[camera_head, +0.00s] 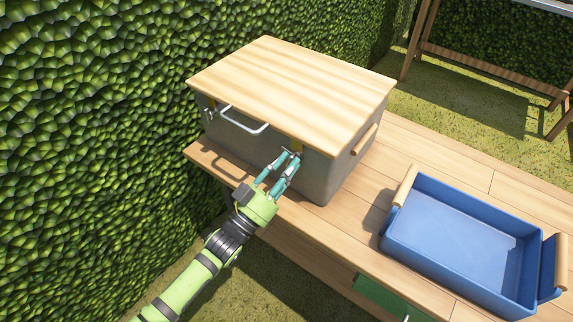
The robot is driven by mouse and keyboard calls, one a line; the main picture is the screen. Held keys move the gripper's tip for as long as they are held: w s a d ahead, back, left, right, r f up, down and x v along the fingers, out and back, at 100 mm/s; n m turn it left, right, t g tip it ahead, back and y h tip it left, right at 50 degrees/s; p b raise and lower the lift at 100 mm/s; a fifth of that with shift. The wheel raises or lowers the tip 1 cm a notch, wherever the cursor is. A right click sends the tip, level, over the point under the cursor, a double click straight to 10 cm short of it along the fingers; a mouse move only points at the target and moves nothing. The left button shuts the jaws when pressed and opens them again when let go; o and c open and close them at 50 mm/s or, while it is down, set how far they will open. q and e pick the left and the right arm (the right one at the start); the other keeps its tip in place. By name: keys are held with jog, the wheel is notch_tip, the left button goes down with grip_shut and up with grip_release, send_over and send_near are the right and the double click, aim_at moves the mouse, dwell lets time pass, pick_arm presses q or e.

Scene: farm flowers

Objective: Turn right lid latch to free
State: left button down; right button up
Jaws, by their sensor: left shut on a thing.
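A grey box (317,178) with a light wooden lid (295,88) stands on the wooden bench. The lid lies flat and closed on the box. A left latch (209,110) shows at the left of the box front, beside a pale metal handle (243,122). The right latch (297,147) is at the right of the front, under the lid edge, and mostly hidden by my gripper. My left gripper (292,155) has its teal fingers shut on the right latch. The latch's exact angle cannot be told. My right gripper is out of view.
A blue tray (408,249) with wooden handles stands on the bench (462,170) to the right of the box. Bare planks lie between them. A dense green hedge (90,120) rises on the left, and a wooden frame (468,58) stands behind.

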pick_arm(q)
jog(key=shift+w+r+n+t+y, duration=0.1)
jog(key=shift+r+n+t+y, duration=0.2)
jog(key=shift+n, duration=0.7)
jog(key=shift+w+r+n+t+y, duration=0.1)
jog(key=shift+n+t+y, duration=0.25)
jog(key=shift+n, duration=0.65)
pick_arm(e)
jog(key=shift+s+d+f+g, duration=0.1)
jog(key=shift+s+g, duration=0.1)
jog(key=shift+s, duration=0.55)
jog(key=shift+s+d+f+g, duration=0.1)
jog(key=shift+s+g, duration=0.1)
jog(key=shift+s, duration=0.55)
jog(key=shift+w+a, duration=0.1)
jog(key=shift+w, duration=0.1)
pick_arm(q)
jog(key=c, duration=1.1)
grip_release()
jog(key=shift+o, duration=0.2)
jog(key=shift+f, duration=0.2)
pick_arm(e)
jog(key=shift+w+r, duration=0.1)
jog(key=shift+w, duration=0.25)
pick_arm(q)
jog(key=shift+s, duration=0.1)
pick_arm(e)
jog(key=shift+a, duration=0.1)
